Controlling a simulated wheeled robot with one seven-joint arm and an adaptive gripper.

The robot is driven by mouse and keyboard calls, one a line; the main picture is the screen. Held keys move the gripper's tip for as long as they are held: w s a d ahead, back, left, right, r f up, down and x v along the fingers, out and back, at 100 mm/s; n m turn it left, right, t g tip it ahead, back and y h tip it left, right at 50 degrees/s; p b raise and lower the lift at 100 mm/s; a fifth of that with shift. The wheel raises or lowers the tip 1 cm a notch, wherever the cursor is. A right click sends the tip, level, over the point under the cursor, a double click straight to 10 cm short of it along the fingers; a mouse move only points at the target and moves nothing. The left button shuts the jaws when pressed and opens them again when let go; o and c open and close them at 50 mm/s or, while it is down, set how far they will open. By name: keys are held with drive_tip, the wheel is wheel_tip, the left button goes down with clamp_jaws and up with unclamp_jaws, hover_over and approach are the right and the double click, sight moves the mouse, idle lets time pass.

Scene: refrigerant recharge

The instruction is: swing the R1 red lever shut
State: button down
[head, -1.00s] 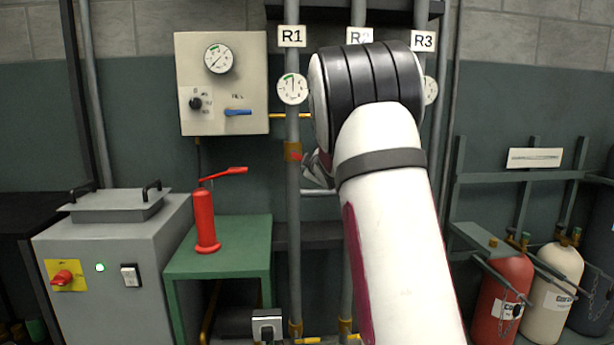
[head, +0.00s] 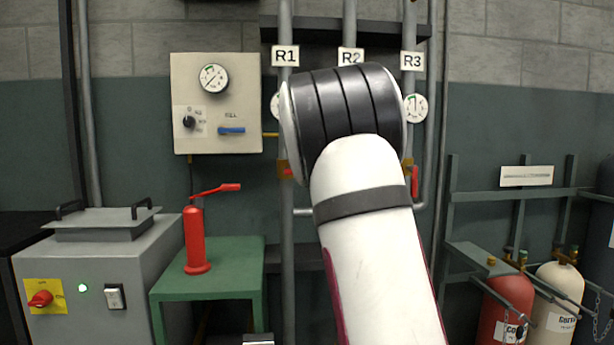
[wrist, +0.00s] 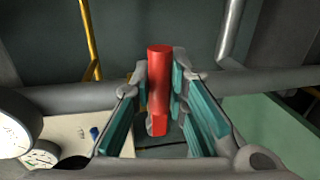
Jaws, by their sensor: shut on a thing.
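The red lever (wrist: 158,85) stands between the teal-padded fingers of my gripper (wrist: 162,92) in the wrist view, with the pads closed on both its sides. In the head view the R1 label (head: 285,55) hangs on the left grey pipe (head: 288,240). My arm hides my gripper and most of the lever there, so the lever's angle to the pipe cannot be told.
A panel with a gauge (head: 214,78) and blue handle is on the wall at left. A red hand pump (head: 197,240) stands on the green table (head: 235,262). A red lever (head: 414,181) hangs on the R3 pipe. Gas cylinders (head: 503,308) stand at right.

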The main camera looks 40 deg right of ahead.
drive_tip(key=shift+r, duration=0.15)
drive_tip(key=c, duration=1.6)
unclamp_jaws()
drive_tip(key=shift+o, duration=0.2)
drive_tip(key=v, duration=1.2)
